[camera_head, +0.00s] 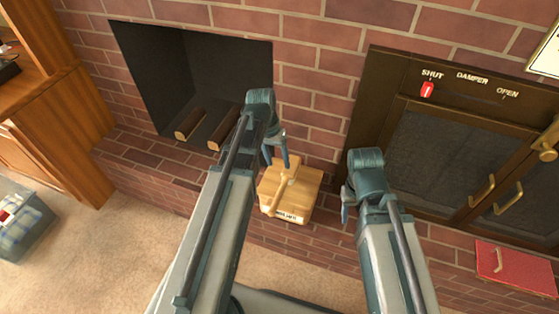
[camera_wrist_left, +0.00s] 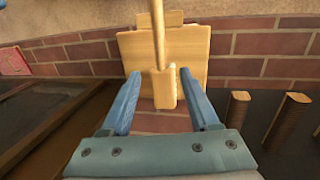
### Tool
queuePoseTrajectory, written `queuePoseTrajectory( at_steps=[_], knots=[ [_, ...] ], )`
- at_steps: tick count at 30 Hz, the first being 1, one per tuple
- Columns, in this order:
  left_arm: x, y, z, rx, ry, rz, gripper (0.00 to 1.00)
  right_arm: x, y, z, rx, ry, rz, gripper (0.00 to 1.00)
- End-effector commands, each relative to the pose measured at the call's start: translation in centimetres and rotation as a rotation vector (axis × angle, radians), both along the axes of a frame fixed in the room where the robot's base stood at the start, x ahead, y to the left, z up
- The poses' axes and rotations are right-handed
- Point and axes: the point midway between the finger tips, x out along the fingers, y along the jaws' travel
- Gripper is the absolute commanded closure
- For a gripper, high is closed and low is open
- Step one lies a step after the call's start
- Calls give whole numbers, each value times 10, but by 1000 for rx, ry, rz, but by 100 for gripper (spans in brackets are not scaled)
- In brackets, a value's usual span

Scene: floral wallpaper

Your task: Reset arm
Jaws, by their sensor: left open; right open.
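My left gripper (camera_head: 278,150) is in front of the brick wall, above a light wooden box (camera_head: 307,203) with a wooden handle (camera_head: 283,184) on top. In the left wrist view, my left gripper (camera_wrist_left: 165,108) is open. Its two blue fingers are spread with nothing held between them. The wooden box (camera_wrist_left: 190,47) and its handle (camera_wrist_left: 163,88) show beyond and between the fingertips; I cannot tell the exact gap. My right gripper (camera_head: 346,205) is at the right, in front of the dark fireplace screen, mostly hidden by its own wrist. I see nothing in it.
An open fireplace recess (camera_head: 150,75) holds two logs (camera_head: 224,128) at the left. A dark framed panel (camera_head: 398,80) with brass handles and a red damper switch (camera_head: 427,89) is at the right. A red flat box (camera_head: 515,268) lies at the right. Carpet (camera_head: 110,255) is open at lower left.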

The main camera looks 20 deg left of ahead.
Motion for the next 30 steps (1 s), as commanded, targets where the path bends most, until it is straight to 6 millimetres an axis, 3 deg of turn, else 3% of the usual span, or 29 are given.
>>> queuePoseTrajectory(
  at_steps=[19,23,30],
  knots=[
    [-2,-3,10,5,1,-7,38,0,0,10,0,0,0,50],
    [-15,-24,40,36,6,-43,38,0,0,42,0,0,0,50],
    [-58,-82,121,147,8,-153,38,0,0,125,0,0,0,50]
  ],
)
